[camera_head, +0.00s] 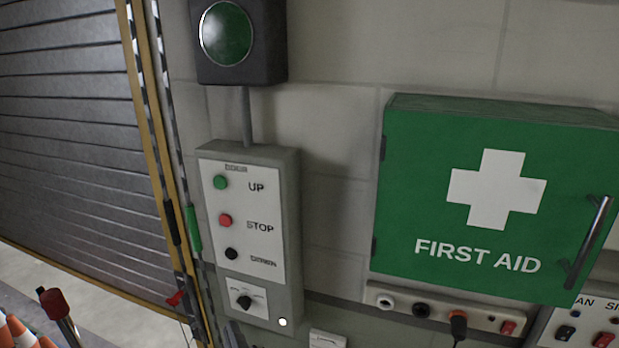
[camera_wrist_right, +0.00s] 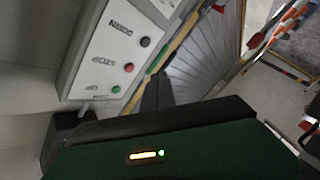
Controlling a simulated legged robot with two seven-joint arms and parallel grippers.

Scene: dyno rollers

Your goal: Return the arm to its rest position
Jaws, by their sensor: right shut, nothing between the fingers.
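My right gripper (camera_wrist_right: 157,78) shows in the right wrist view as dark fingers beyond a dark green housing with a small lit yellow bar. The fingers are shut with nothing between them. They are in front of the grey shutter, beside the door control box (camera_wrist_right: 72,75), and look apart from it. I make out no gripper in the head view. There the grey control box (camera_head: 292,215) hangs on the wall with a green UP button (camera_head: 220,182), a red STOP button (camera_head: 225,220) and a black DOWN button (camera_head: 231,254). My left gripper is not in view.
A grey roller shutter (camera_head: 65,150) with a yellow frame edge stands at the left. A green lamp (camera_head: 226,33) is above the box. A green first aid cabinet (camera_head: 420,190) hangs at the right, over a socket strip (camera_head: 480,318). Orange cones (camera_head: 22,332) stand lower left.

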